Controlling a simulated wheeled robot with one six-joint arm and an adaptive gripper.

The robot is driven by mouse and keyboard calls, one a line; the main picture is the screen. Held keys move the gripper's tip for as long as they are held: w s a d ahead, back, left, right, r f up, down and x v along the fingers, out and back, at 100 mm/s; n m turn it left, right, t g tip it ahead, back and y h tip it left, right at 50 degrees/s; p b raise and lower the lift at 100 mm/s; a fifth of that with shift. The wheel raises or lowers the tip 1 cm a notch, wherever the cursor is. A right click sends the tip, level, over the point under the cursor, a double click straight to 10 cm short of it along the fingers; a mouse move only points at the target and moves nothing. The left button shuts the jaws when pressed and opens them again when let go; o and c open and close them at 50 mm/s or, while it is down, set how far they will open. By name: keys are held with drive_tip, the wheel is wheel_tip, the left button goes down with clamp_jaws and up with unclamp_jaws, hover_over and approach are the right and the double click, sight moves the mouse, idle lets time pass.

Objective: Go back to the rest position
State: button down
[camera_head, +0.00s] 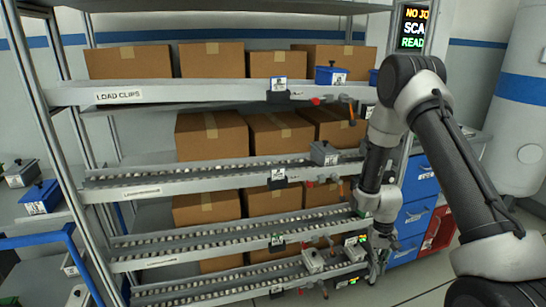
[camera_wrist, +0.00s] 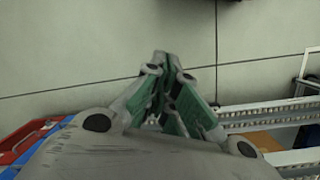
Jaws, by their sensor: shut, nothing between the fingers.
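My gripper (camera_head: 374,280) hangs down at the right end of the shelf rack (camera_head: 160,191), close beside its lower levels. In the wrist view my gripper (camera_wrist: 162,60) points away with its green-padded fingers drawn together at the tips. Nothing shows between them. Below the fingertips in that view is plain grey floor.
Cardboard boxes (camera_head: 212,60) fill the rack's back. A blue bin (camera_head: 331,76) stands on the top shelf, a grey bin (camera_head: 324,153) on the roller level below. Blue drawers (camera_head: 412,217) and a red one (camera_head: 438,229) stand right of my gripper. A side table (camera_head: 30,225) is left.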

drive_tip(key=s+r+t, duration=0.2)
drive_tip(key=s+r, duration=0.5)
drive_tip(key=r, duration=0.7)
drive_tip(key=s+r+n+t, duration=0.1)
drive_tip(key=s+r+t, duration=0.1)
drive_tip(key=s+r, duration=0.6)
drive_tip(key=s+d+r+t, duration=0.1)
drive_tip(key=s+r, duration=0.6)
drive_tip(key=r, duration=1.5)
drive_tip(key=shift+s+t, duration=0.25)
drive_tip(key=shift+t, duration=0.65)
drive_tip(key=shift+r, duration=0.1)
